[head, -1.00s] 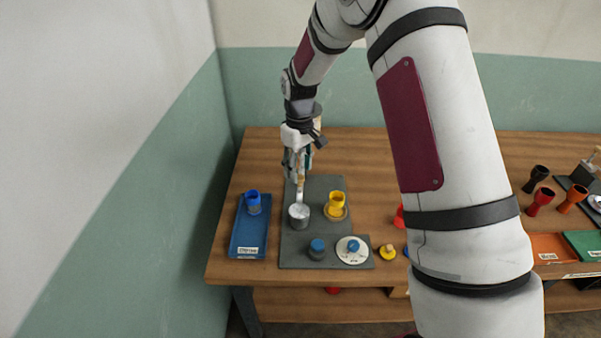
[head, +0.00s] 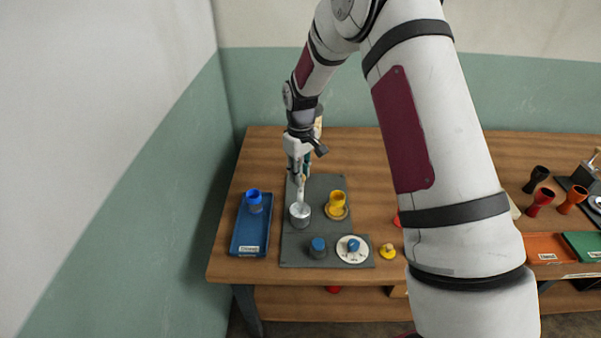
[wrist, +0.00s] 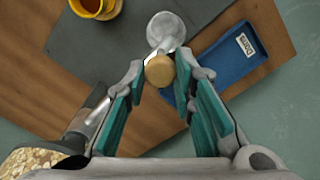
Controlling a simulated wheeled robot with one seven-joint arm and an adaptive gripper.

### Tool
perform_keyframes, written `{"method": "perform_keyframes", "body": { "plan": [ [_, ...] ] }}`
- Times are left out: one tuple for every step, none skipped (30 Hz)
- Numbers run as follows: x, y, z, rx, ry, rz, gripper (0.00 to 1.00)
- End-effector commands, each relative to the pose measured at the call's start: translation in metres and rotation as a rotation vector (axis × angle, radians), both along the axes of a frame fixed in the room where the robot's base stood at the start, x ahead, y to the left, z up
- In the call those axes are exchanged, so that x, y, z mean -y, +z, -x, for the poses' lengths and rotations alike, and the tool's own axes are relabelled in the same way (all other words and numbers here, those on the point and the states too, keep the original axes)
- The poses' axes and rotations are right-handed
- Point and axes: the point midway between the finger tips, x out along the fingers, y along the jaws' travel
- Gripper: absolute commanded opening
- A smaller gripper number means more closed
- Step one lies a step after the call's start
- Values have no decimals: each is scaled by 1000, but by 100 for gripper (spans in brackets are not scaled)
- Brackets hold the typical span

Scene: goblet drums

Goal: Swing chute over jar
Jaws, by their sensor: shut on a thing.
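My gripper (wrist: 161,73) is shut on a round wooden knob (wrist: 160,71), which sits between its fingertips in the wrist view. The knob appears to belong to the pale metal chute (head: 301,190), which runs from below my gripper toward the front. A silver metal jar (head: 300,216) stands on the grey mat at the chute's front end; a pale round metal shape also shows past the knob in the wrist view (wrist: 166,30). I cannot tell exactly how the chute's end sits over the jar's mouth. My fingers hide part of the chute in the head view.
A yellow goblet drum (head: 337,202) stands right of the jar on the grey mat (head: 290,250). A blue tray (head: 248,240) with a blue cup (head: 254,200) lies left. A grain-filled container (wrist: 38,162) is close to my gripper.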

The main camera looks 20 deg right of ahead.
Motion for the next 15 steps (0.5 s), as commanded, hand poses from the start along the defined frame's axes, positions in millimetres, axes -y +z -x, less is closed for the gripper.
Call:
{"method": "perform_keyframes", "body": {
  "plan": [
    [0, 0, 1, -1, 4, 0, 0],
    [1, 0, 1, -1, 8, 0, 0],
    [2, 0, 1, -1, 15, 0, 0],
    [3, 0, 2, -1, 22, 0, 0],
    [4, 0, 2, -1, 30, 0, 0],
    [6, 0, 3, -2, 45, 0, 0],
    [8, 0, 4, -2, 57, 0, 0],
    [10, 0, 5, -3, 71, -1, 0],
    [13, 0, 5, -3, 91, -1, 0],
    [16, 0, 6, -3, 110, -1, 0],
    [18, 0, 7, -2, 130, -1, 0],
    [22, 0, 8, -2, 159, -1, 0],
    [26, 0, 8, -2, 182, -1, 0],
    [29, 0, 9, -2, 207, -1, 0],
    [34, 0, 10, -2, 241, -1, 0]
  ]
}}
